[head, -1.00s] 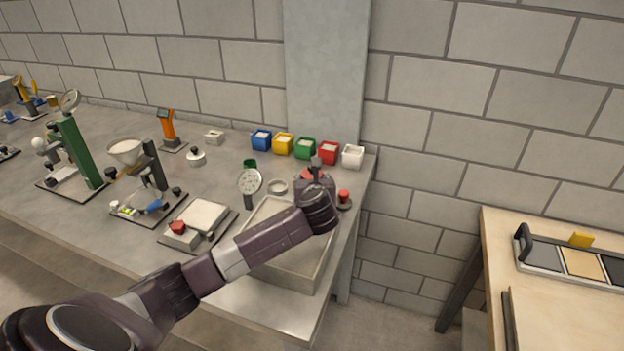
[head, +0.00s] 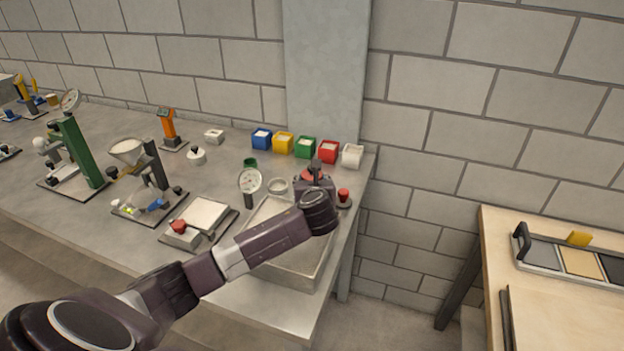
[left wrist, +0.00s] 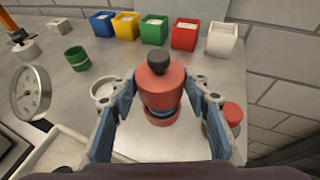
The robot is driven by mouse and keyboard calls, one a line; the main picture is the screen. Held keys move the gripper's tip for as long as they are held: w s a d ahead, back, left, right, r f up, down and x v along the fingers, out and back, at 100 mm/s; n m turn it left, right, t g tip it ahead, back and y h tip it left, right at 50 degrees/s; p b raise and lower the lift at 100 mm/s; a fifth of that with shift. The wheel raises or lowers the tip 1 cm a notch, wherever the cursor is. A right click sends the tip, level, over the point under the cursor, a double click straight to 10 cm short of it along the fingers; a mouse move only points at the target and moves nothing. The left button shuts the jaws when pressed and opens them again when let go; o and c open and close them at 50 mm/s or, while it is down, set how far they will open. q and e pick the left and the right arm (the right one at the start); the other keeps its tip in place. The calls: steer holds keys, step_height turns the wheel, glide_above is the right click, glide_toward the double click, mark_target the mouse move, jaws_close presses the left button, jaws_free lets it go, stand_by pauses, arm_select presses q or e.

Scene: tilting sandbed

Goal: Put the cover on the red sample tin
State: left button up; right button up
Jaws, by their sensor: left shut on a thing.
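The red cover (left wrist: 160,88) with a black knob is between the blue-padded fingers of my left gripper (left wrist: 164,92), which is shut on it. In the head view the cover (head: 313,174) shows just beyond the gripper, at the right end of the grey bench. A red round body, which looks like the red sample tin (left wrist: 160,119), shows below the cover in the left wrist view, with a dark bluish band between them. I cannot tell whether cover and tin touch. The tin is mostly hidden by the cover and fingers. My right gripper is not in view.
A red-topped object (head: 343,197) stands right of the gripper. A pale ring (head: 277,186), a dial gauge (head: 249,182) and a green tin (head: 250,163) are left. Several coloured boxes, one red (head: 328,152), line the back. A shallow tray (head: 318,277) lies below the arm.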

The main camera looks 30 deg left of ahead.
arm_select(q)
steer(key=shift+f, duration=0.65)
steer(key=shift+f, duration=0.8)
stand_by(0.4)
steer(key=o, duration=1.1)
